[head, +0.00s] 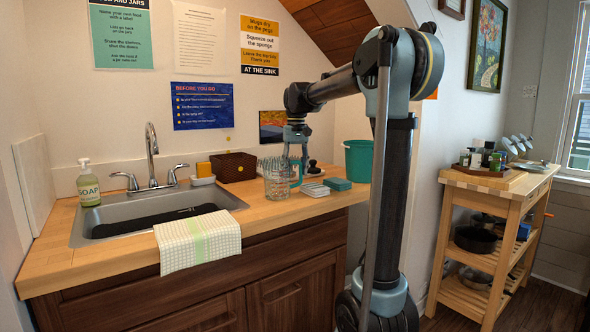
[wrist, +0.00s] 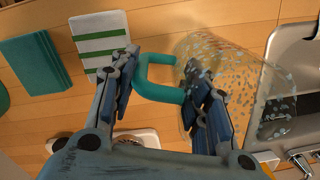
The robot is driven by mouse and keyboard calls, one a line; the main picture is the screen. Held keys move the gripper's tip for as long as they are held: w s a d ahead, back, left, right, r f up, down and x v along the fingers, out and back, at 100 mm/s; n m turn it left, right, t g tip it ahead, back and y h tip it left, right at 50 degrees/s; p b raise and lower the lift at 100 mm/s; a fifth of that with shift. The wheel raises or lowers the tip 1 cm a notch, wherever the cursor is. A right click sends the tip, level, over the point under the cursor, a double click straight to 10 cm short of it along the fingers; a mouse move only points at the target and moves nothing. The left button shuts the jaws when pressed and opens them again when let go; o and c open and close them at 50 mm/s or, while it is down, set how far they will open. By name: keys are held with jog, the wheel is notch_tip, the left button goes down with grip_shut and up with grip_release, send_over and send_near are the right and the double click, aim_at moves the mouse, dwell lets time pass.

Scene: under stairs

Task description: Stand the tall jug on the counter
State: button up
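The tall jug (head: 278,182) is clear, speckled glass with a teal handle. In the head view it looks upright on the wooden counter (head: 262,212), right of the sink. In the wrist view the jug (wrist: 232,75) fills the right side, and its teal handle (wrist: 146,82) lies between my fingers. My gripper (head: 296,172) points down at the jug's handle side. In the wrist view my gripper (wrist: 160,66) has its fingers spread apart, one on each side of the handle. I cannot tell whether either finger touches it.
The sink (head: 160,215) lies left of the jug, with a checked towel (head: 197,241) over the front edge. A striped cloth (head: 315,190) and teal cloths (head: 338,184) lie to the right. A brown basket (head: 233,167) and teal bucket (head: 357,161) stand behind.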

jog(key=o, duration=0.5)
jog(key=shift+r, duration=0.15)
